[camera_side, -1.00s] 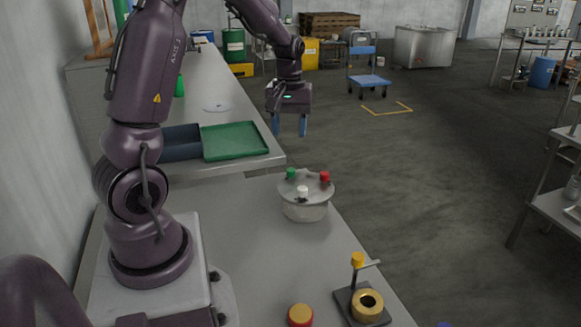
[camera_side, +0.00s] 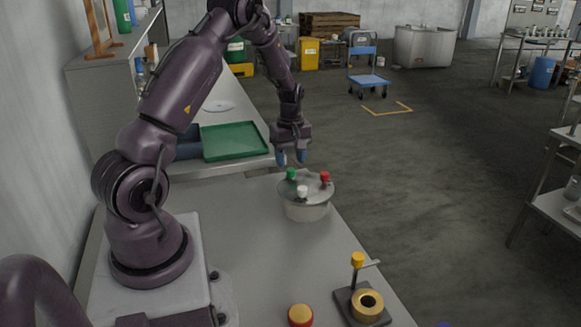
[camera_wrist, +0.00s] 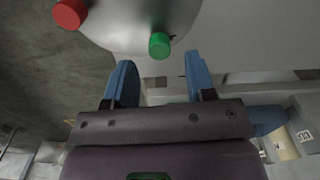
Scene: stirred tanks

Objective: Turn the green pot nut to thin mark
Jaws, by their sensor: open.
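The pot (camera_side: 306,208) is a round grey vessel on the table, with a green nut (camera_side: 291,174), a red nut (camera_side: 324,176) and a white nut (camera_side: 302,191) on its lid. My gripper (camera_side: 291,157) is open and empty, just above and behind the green nut in the side view. In the wrist view, the green nut (camera_wrist: 159,45) lies ahead of the blue fingers (camera_wrist: 158,80), between their lines and apart from them. The red nut (camera_wrist: 69,14) is at the upper left there. A small dark mark shows beside the green nut; its thickness cannot be told.
A yellow-topped post with a brass ring (camera_side: 367,305) and a red-and-yellow button (camera_side: 300,315) stand at the table's front. A green tray (camera_side: 234,142) lies on the bench behind. The table left of the pot is clear.

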